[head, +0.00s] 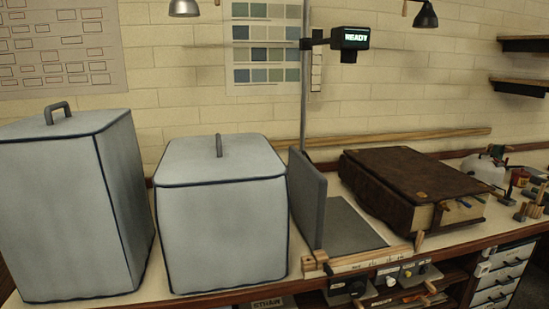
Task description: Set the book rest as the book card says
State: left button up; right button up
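A grey upright panel (310,203) stands just right of the smaller fabric-covered box. A flat grey plate (352,229) lies on the bench at its right; together they look like the book rest. A pale wooden strip (372,261) with small dark marks, too small to read, runs along the front edge of the plate. A thick brown book (411,177) lies closed on the bench to the right, with coloured tabs at its page edge. I cannot make out a book card for certain. Neither of my grippers is in view.
Two grey covered boxes with handles, a large one (65,205) and a smaller one (221,215), fill the left. A pole-mounted device (350,39) reads "READY". Knobs (357,288) sit below the bench's front edge. Small tools crowd the far right.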

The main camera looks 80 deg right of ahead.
aim_at(308, 187)
jog(key=l+z, duration=0.1)
jog(key=z, duration=2.8)
jog(key=i+l, duration=0.15)
jog(key=l, duration=0.3)
jog(key=i+l+z, duration=0.15)
jog(key=l, duration=0.3)
jog(key=i+l, duration=0.15)
jog(key=l, duration=0.3)
jog(key=i+l+z, duration=0.1)
jog(key=l, duration=0.3)
jog(key=i+l, duration=0.2)
jog(key=l, duration=0.2)
jog(key=i+l+z, duration=0.15)
jog(key=l, duration=0.3)
jog(key=i+l, duration=0.2)
jog(key=l, duration=0.2)
jog(key=i+l+z, duration=0.1)
jog(key=l, duration=0.3)
jog(key=u, duration=2)
jog(key=l, duration=0.1)
